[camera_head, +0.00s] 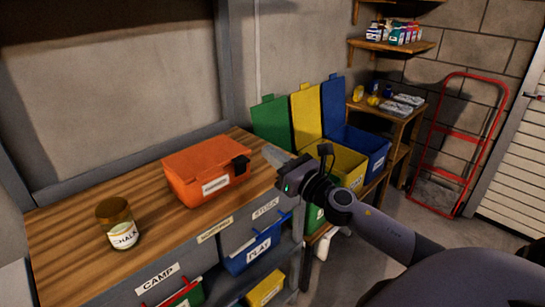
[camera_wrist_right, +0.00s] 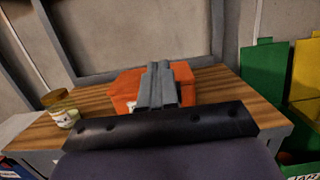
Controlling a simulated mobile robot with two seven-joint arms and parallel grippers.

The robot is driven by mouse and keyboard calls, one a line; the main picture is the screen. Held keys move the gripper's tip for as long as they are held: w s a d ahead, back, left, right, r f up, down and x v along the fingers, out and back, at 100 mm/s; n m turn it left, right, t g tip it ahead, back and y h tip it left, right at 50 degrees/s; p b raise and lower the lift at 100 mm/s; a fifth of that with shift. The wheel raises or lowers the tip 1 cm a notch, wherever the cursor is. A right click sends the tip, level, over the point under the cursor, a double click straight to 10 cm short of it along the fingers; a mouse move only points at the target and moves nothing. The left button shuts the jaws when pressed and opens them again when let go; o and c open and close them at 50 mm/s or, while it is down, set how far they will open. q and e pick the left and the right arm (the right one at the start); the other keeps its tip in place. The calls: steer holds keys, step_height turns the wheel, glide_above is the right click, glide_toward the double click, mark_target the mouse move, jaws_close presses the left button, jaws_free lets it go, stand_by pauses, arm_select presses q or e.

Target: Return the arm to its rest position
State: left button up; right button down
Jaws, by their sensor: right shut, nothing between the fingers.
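My right arm comes in from the lower right in the head view. Its gripper (camera_head: 273,155) is over the right end of the wooden workbench (camera_head: 80,245), beside the orange box (camera_head: 205,172), with its fingers pointing toward the box's right side. In the right wrist view the fingers (camera_wrist_right: 157,85) are together with nothing between them, and the orange box (camera_wrist_right: 124,90) is behind them, partly hidden. I cannot tell whether they touch it. My left gripper is not in view.
A chalk jar (camera_head: 119,223) stands on the bench's left part. Below are labelled bins, one blue (camera_head: 255,255). Open-lidded green, yellow and blue bins (camera_head: 365,145) stand to the right. A red hand truck (camera_head: 462,140) leans on the back wall. Floor at right is partly clear.

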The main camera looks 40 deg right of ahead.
stand_by(0.4)
steer(key=s+a+f+m+g+h, duration=0.1)
steer(key=s+a+f+m+g, duration=0.3)
steer(key=f+m, duration=0.6)
steer(key=s+a+f+m+g, duration=0.1)
steer(key=s+a+f+m, duration=0.4)
steer(key=f+m, duration=0.5)
steer(key=s+a+f+m+g, duration=0.2)
steer(key=s+a+f+m, duration=0.2)
steer(key=s+m, duration=0.3)
steer(key=s+a+f+m+g+y, duration=0.1)
steer(key=s+a+f+m+g, duration=0.1)
steer(key=s+a+f+m, duration=0.3)
steer(key=s+f+m, duration=0.1)
steer(key=m, duration=0.1)
steer(key=shift+s+a+m+g, duration=0.15)
steer(key=shift+s+m+g, duration=0.15)
steer(key=shift+s+m, duration=0.1)
